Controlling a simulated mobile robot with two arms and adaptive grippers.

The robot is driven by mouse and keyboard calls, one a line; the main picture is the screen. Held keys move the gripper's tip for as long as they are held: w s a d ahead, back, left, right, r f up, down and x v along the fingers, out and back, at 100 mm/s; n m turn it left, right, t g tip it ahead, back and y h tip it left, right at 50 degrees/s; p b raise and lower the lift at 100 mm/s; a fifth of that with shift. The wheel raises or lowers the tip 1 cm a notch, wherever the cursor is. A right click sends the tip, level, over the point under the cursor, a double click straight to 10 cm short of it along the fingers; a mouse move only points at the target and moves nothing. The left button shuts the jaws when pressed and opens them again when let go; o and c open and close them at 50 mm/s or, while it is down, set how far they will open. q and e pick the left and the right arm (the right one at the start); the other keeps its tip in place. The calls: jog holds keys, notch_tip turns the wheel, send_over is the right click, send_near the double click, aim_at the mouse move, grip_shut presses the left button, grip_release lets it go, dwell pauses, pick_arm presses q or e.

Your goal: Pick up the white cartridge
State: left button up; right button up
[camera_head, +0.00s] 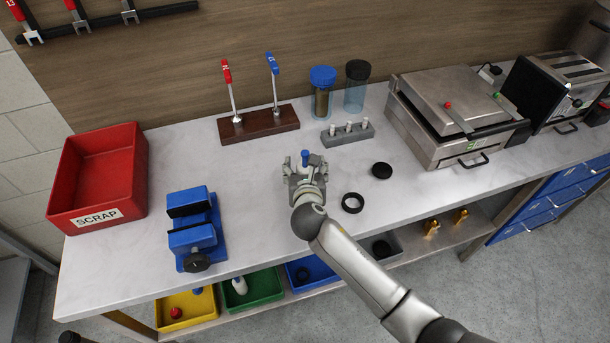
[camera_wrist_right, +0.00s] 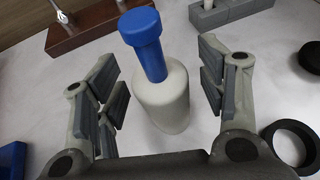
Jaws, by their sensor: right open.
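The white cartridge (camera_wrist_right: 162,98) is a white cylinder with a narrower neck and a blue top (camera_wrist_right: 143,30). It appears to stand upright on the light worktop. In the right wrist view it sits between the two fingers of my right gripper (camera_wrist_right: 164,78), with a gap on each side. My right gripper (camera_head: 305,172) is open. In the head view the blue top (camera_head: 305,157) shows between the fingers, and the white body is mostly hidden by the gripper. My left gripper is in neither view.
A black ring (camera_head: 352,203) and a black disc (camera_head: 382,170) lie right of the gripper. A grey block with white pegs (camera_head: 348,133) and a lever stand (camera_head: 258,124) are behind. A blue vise (camera_head: 193,230) and red scrap bin (camera_head: 98,180) stand left.

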jog(key=c, duration=1.2)
jog(key=shift+o, duration=0.2)
